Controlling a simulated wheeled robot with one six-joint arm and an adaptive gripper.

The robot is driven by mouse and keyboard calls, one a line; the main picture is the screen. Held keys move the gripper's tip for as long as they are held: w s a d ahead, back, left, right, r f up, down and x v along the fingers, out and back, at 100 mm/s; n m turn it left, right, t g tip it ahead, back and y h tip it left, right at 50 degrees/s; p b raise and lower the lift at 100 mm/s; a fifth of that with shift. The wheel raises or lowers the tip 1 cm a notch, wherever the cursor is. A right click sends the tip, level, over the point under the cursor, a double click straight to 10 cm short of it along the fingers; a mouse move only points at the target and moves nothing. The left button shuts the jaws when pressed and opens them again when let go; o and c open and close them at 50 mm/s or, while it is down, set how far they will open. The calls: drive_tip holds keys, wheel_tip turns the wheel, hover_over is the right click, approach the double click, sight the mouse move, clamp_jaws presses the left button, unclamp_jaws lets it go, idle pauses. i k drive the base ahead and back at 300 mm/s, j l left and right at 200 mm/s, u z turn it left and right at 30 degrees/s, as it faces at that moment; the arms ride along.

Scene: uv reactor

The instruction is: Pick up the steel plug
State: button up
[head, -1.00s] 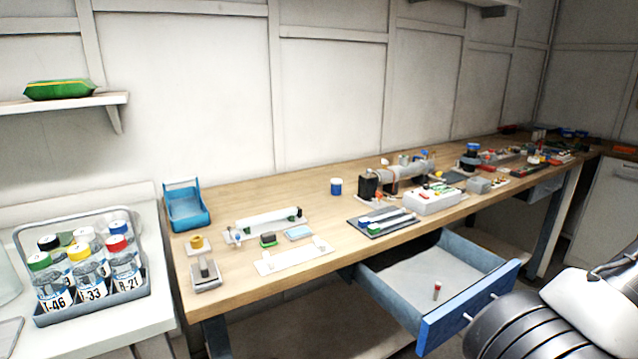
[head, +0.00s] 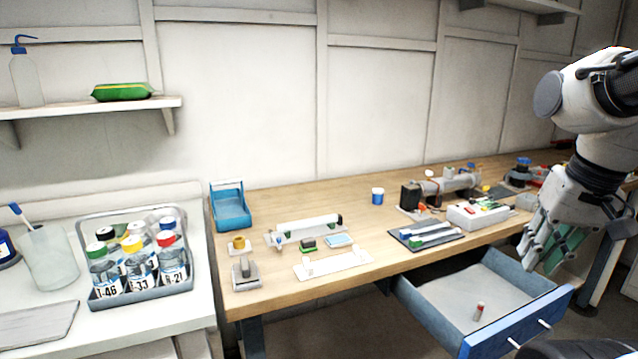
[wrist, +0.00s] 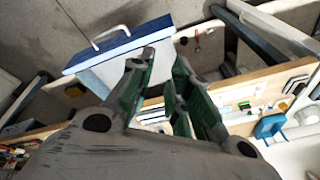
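I cannot say for sure which thing is the steel plug. A small grey metallic piece (head: 245,267) stands upright on a pale block at the front left of the wooden bench, and it may be the plug. A brass-coloured round piece (head: 239,244) sits just behind it. My gripper (head: 538,252) is at the right of the head view, above the open drawer and far from these pieces. In the wrist view its green-padded fingers (wrist: 163,65) are apart with nothing between them.
The open blue drawer (head: 520,335) juts out from the bench (head: 350,200) and holds a small red-topped vial (head: 480,311). A blue holder (head: 231,208) stands at the bench's back left. A bottle rack (head: 140,295) is on the white counter. A white strip (head: 334,265) lies nearby.

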sight(480, 306)
drive_tip(key=z, duration=0.85)
drive_tip(key=i+l+u, duration=0.1)
drive_tip(key=u, duration=0.2)
